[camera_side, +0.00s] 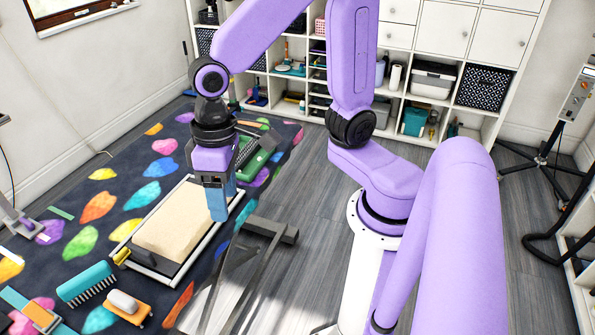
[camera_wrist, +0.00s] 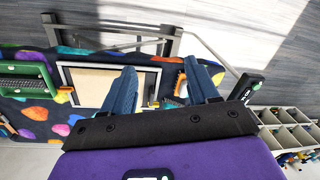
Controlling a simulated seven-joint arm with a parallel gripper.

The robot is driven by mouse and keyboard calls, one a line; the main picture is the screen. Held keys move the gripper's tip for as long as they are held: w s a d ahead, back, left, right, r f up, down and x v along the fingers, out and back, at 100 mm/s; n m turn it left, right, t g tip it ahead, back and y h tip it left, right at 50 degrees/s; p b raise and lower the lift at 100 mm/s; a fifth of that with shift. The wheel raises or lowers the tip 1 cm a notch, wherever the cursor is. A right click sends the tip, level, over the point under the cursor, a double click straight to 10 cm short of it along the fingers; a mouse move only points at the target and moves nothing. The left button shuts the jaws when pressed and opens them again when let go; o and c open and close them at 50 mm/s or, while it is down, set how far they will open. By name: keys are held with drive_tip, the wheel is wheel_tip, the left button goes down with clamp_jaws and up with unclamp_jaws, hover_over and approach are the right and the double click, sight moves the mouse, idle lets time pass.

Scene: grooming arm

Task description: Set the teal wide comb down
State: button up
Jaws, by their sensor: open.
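The teal wide comb (camera_side: 87,284) is on the dark patterned rug at the lower left of the side view, its dark teeth along the lower right edge.
An orange brush with a white top (camera_side: 124,303) lies just right of the comb. A green crate (camera_side: 254,160) is behind my gripper. A dark metal frame (camera_side: 270,228) stands to the right of the pad. White shelves (camera_side: 398,98) line the back. Colourful spots cover the rug.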

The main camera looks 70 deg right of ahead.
drive_tip(key=s+d+n, duration=0.8)
drive_tip(key=s+d, duration=0.2)
drive_tip(key=shift+s+n+h, duration=0.25)
drive_tip(key=shift+n+h, duration=0.15)
idle(0.5)
